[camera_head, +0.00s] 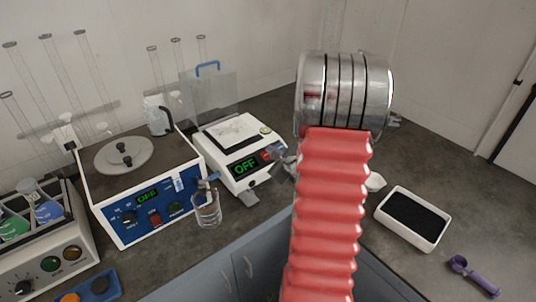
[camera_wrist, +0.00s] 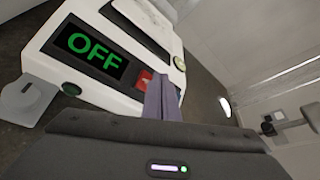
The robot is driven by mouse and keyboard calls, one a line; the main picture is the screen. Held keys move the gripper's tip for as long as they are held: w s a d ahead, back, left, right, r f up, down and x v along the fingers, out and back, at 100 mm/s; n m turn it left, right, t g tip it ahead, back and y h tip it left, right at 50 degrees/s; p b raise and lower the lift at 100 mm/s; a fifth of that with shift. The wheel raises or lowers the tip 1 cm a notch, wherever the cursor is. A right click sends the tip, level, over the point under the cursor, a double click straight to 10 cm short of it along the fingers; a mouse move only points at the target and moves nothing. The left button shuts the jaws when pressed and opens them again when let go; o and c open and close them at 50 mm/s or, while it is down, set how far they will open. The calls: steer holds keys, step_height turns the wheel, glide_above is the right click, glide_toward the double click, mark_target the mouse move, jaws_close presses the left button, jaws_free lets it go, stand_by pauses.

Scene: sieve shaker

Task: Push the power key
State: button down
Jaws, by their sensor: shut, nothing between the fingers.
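A white balance (camera_head: 229,140) stands at the back of the counter, with its display (camera_head: 245,166) reading OFF in green. A red key (camera_head: 266,155) sits to the right of that display. In the wrist view the display (camera_wrist: 90,48) also reads OFF, and the red key (camera_wrist: 143,79) is partly covered by my fingers. My gripper (camera_wrist: 161,84) is shut and empty, its tips at the right side of the red key. I cannot tell whether they touch it. In the head view my gripper (camera_head: 281,165) is at the balance's front right corner, partly hidden.
A blue-fronted instrument (camera_head: 147,196) with its own OFF display, red and green buttons stands left of the balance. A glass beaker (camera_head: 206,209) stands between them at the front. A white tray with black contents (camera_head: 412,217) and a purple scoop (camera_head: 470,272) lie right.

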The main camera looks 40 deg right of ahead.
steer(key=shift+w+f, duration=0.35)
steer(key=shift+f, duration=0.25)
stand_by(1.0)
steer(key=shift+r, duration=0.15)
steer(key=shift+s+r, duration=0.35)
steer(key=shift+r, duration=0.2)
step_height(320, 180, up, 5)
steer(key=s, duration=0.2)
steer(key=shift+s+a+r, duration=0.15)
steer(key=shift+s+r, duration=0.05)
steer(key=shift+s, duration=0.1)
stand_by(0.5)
stand_by(0.5)
